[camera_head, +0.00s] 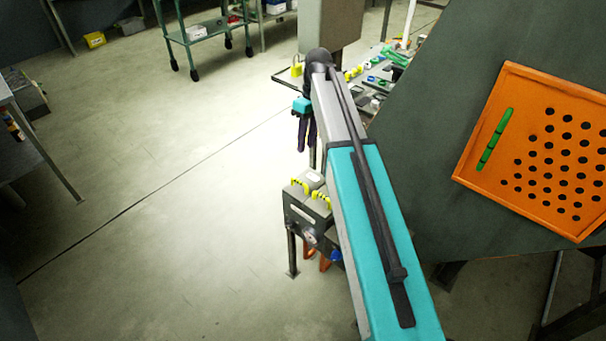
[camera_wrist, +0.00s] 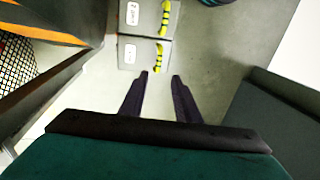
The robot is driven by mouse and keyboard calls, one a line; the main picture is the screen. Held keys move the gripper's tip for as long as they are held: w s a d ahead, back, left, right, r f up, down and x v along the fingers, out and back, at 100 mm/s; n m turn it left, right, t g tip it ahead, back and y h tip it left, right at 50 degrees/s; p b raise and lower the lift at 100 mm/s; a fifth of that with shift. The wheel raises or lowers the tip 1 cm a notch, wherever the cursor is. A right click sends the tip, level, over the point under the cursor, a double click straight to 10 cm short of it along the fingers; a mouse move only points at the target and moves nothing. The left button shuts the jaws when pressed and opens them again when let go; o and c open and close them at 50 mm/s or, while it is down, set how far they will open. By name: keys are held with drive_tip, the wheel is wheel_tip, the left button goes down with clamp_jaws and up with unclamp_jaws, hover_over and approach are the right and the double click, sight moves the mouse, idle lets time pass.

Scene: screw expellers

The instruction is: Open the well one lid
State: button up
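A grey box (camera_head: 308,218) with two lids, each with a yellow handle, stands low in the head view. In the wrist view an upper lid (camera_wrist: 150,14) and a lower lid (camera_wrist: 133,62) lie edge to edge, both looking closed. Each has a white label at left and a ribbed yellow handle at right; the labels are too small to read surely. My gripper (camera_wrist: 159,75) is open and empty, its dark fingertips just short of the lower lid's handle (camera_wrist: 159,55) in the picture. In the head view my gripper (camera_head: 303,146) hangs beyond the box, apart from it.
A dark table (camera_head: 420,200) with an orange perforated tray (camera_head: 490,185) fills the right of the head view. A bench with small coloured parts (camera_head: 372,82) stands behind my arm. A green cart (camera_head: 210,30) is at the back.

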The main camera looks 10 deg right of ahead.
drive_tip(key=shift+f, duration=0.2)
drive_tip(key=p, duration=0.1)
hover_over(306, 181)
drive_tip(key=s+a, duration=0.2)
drive_tip(key=s, duration=0.1)
drive_tip(key=shift+s+a+f, duration=0.1)
drive_tip(key=shift+f, duration=3.25)
drive_tip(key=shift+s+a+f, duration=0.1)
drive_tip(key=shift+f, duration=3.2)
clamp_jaws()
